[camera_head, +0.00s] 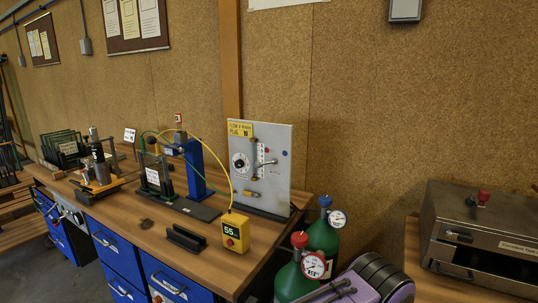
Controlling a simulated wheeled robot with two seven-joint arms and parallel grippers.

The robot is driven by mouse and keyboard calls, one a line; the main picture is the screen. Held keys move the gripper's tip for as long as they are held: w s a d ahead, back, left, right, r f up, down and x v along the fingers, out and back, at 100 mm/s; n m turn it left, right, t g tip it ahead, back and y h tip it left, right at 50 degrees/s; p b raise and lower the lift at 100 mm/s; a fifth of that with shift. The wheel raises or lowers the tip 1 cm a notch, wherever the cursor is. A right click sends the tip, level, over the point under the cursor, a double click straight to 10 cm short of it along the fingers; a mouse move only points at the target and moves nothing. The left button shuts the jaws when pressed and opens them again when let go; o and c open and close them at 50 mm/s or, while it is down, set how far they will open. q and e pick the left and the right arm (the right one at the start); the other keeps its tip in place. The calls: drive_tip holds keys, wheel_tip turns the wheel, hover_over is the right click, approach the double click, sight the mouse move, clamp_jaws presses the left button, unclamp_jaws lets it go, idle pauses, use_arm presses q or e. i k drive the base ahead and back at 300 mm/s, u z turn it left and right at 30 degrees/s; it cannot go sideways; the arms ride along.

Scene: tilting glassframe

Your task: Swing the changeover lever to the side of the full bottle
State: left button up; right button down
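A grey upright panel (277,133) stands at the right end of the workbench. It carries a yellow label, a round dial (240,163) and a pale lever (266,163) that appears to point right. Two green gas bottles stand beside the bench's right end. The front bottle (290,283) has a red cap and a red-rimmed gauge (314,265). The rear bottle (322,238) has a blue cap and a white gauge (338,219). The gauge needles are too small to read, so I cannot tell which bottle is full.
The wooden workbench (130,215) holds a yellow box reading 55 (235,232), a blue press-like stand (194,168), a black holder (186,238) and other fixtures. A yellow hose arches towards the yellow box. A metal case (480,235) stands at right. A dark ribbed object (385,275) is low in front.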

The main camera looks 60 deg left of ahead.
sight(258, 165)
drive_tip(key=k, duration=1.35)
drive_tip(key=u, duration=2)
drive_tip(key=i, duration=0.5)
